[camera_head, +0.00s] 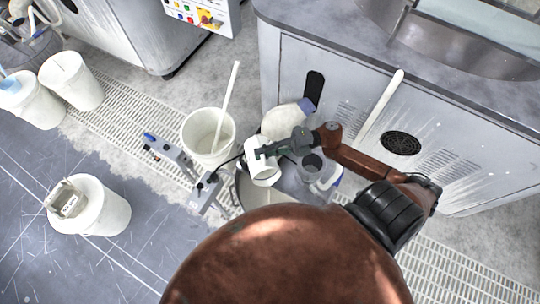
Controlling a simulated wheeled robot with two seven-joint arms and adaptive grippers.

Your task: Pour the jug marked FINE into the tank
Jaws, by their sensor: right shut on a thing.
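My right gripper (268,150) reaches in from the right on a brown arm and is shut on a small white jug (263,172). The jug looks tilted and hangs over a grey round-rimmed vessel (240,188), which may be the tank; my large brown arm link hides most of it. The jug's marking cannot be read, and I cannot tell whether anything flows from it. A grey cup-like vessel (311,166) shows just right of the gripper. My left gripper is not in view.
A white bucket (190,130) with a pale stick stands left of the jug. Another white bucket (110,212) with a labelled container on top stands at the left. A grey machine cabinet (340,75) is behind the gripper.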

